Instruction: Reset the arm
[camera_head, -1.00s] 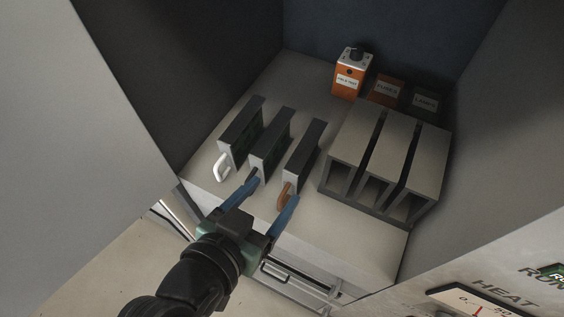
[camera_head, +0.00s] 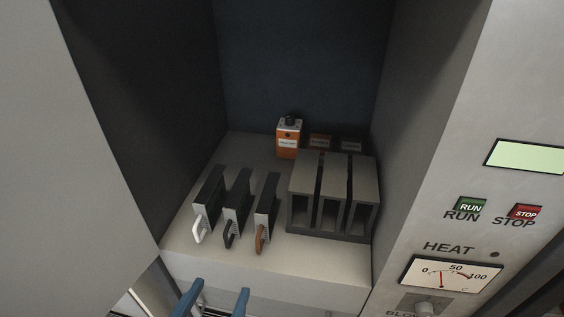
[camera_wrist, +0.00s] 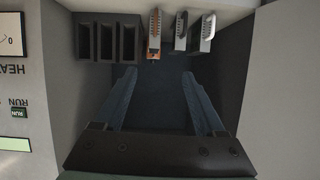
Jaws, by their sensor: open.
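My gripper (camera_head: 214,298) shows at the bottom edge of the head view, its two blue fingers apart with nothing between them. It is in front of and below the shelf (camera_head: 262,265). In the wrist view my gripper (camera_wrist: 160,100) is also open and empty. Three upright grey modules stand on the shelf, one with a white handle (camera_head: 198,230), one with a black handle (camera_head: 229,234) and one with a brown handle (camera_head: 261,239). The fingers are apart from all of them. The rest of my arm is hidden in the head view.
A grey rack with three open slots (camera_head: 331,195) stands right of the modules. An orange box (camera_head: 289,138) and two darker boxes stand behind. Cabinet walls close both sides. A panel with a HEAT gauge (camera_head: 450,276), RUN button (camera_head: 471,206) and STOP button (camera_head: 525,212) is at right.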

